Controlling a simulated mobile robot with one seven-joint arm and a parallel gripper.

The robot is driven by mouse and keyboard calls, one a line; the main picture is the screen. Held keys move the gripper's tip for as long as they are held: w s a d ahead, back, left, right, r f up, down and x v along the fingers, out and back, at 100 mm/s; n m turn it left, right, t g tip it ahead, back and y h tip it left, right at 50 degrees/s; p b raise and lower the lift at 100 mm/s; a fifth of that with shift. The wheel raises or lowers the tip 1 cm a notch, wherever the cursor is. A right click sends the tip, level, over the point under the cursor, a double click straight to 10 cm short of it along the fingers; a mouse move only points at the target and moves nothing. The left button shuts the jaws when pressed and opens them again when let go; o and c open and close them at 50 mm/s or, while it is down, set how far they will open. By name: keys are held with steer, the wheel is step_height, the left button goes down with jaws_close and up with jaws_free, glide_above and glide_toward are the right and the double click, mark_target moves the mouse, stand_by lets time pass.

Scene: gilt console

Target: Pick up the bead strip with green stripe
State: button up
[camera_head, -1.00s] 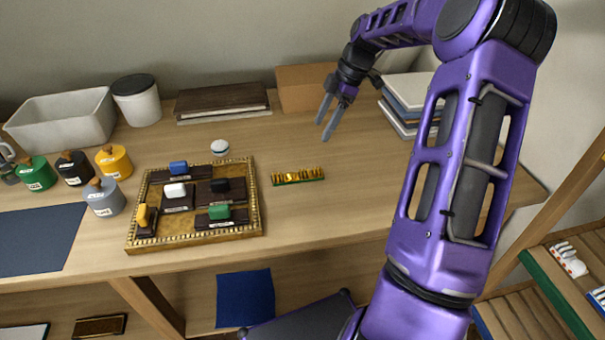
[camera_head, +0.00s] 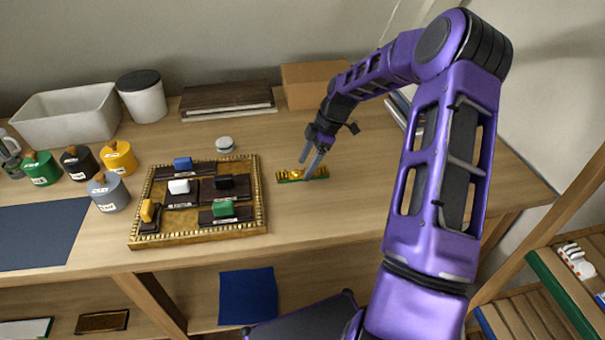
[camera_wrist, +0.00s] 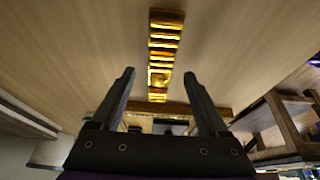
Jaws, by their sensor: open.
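The bead strip with green stripe (camera_head: 287,177) is a short gold ridged bar with a green edge, lying on the wooden table right of the gilt tray. In the wrist view the gold strip (camera_wrist: 164,40) runs away from the gripper, its near end lying between the two fingers in the picture. My gripper (camera_head: 306,171) is open, fingers pointing down over the strip and covering part of it in the head view. In the wrist view the gripper (camera_wrist: 158,82) shows a wide empty gap. I cannot tell whether the fingers touch the strip. The green stripe is not visible in the wrist view.
The gilt-framed tray (camera_head: 262,200) with several coloured-handled pieces stands left of the strip. A white round item (camera_head: 225,144) lies behind it. Dark books (camera_head: 228,100) and a cardboard box (camera_head: 312,84) stand at the back. The table in front of the strip is clear.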

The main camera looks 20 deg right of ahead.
steer(key=shift+x, duration=0.85)
steer(key=shift+r, duration=0.1)
jaws_close()
